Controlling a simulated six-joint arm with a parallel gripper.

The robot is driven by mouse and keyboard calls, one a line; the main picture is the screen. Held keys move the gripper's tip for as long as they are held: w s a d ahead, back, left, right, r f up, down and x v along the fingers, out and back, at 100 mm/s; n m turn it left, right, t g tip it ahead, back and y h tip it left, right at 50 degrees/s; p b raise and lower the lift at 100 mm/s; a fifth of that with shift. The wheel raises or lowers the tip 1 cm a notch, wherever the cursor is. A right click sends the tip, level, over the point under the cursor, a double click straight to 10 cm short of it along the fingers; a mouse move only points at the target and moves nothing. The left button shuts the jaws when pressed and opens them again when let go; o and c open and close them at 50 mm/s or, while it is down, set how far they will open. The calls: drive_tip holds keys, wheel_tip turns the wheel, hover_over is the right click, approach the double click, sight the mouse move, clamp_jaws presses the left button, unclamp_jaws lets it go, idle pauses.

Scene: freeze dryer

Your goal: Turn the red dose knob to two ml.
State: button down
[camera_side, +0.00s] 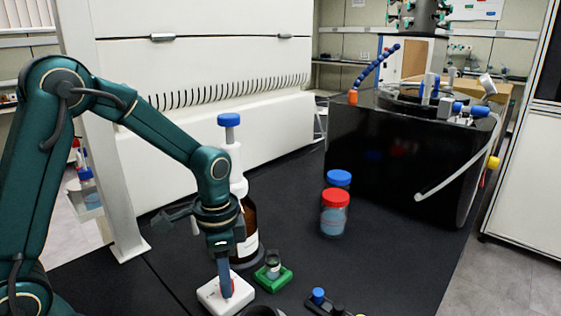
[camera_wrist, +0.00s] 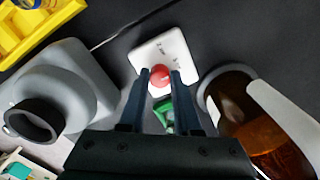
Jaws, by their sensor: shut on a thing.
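The red dose knob (camera_wrist: 160,77) sits on a small white box (camera_wrist: 177,45) with dark markings on its top. The markings are too small to read. In the side view the white box (camera_side: 238,296) stands at the bottom of the picture, and the knob is hidden behind my fingers. My gripper (camera_wrist: 160,75) reaches down from above, with one blue-grey finger on each side of the knob. It is shut on the knob. In the side view my gripper (camera_side: 225,288) points almost straight down at the box.
A brown bottle with a white, blue-topped dispenser (camera_side: 229,120) stands right behind my gripper. A green holder (camera_side: 273,279) with a small vial is just right of the box. Red-capped (camera_side: 335,197) and blue-capped (camera_side: 339,178) jars stand farther back. A grey vessel (camera_wrist: 62,90) is close in the wrist view.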

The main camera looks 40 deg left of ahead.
drive_tip(key=n, duration=1.1)
drive_tip(key=shift+d+n, duration=0.1)
drive_tip(key=shift+n, duration=0.2)
idle(0.3)
drive_tip(key=c, duration=0.6)
unclamp_jaws()
drive_tip(key=shift+r, duration=2.6)
